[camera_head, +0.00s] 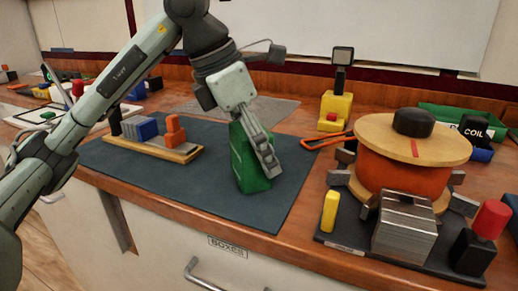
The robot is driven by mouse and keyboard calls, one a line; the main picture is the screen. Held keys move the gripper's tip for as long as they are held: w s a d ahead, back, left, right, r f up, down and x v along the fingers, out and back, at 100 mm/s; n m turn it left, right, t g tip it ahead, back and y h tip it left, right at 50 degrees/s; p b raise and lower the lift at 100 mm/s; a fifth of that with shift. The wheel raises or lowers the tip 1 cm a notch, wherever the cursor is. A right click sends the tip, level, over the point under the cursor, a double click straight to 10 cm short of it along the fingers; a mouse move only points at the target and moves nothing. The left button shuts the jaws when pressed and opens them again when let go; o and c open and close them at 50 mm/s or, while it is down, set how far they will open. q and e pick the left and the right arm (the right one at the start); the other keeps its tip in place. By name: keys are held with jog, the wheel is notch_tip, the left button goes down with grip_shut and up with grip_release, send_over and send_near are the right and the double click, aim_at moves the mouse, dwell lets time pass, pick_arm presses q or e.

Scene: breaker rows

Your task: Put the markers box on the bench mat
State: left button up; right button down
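A green box (241,163), which I take to be the markers box, stands roughly upright over the dark bench mat (215,205), near its front right part. Its base looks at or just above the mat; I cannot tell if it touches. No label on it can be read. My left gripper (265,155) comes down over the box from above, with its visible finger against the near right side. It appears shut on the box; the far finger is hidden. My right gripper is not in view.
A wooden tray (180,155) with blue and orange blocks lies on the mat's left part. A large orange coil (395,175) on a dark base fills the right. A yellow device (335,110) and orange-handled tool (325,141) lie behind. The mat's front middle is clear.

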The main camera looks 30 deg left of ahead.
pick_arm(q)
jog(key=o, duration=0.4)
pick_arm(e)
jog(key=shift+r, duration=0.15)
pick_arm(q)
jog(key=shift+r, duration=0.1)
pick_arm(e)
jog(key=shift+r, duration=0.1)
pick_arm(q)
jog(key=shift+a+r, duration=0.1)
jog(key=shift+r, duration=0.25)
jog(key=p+v, duration=0.1)
jog(key=v, duration=0.9)
jog(key=shift+p, duration=0.3)
jog(key=shift+s+a+r, duration=0.15)
jog(key=shift+s+r, duration=0.15)
jog(key=shift+r, duration=0.3)
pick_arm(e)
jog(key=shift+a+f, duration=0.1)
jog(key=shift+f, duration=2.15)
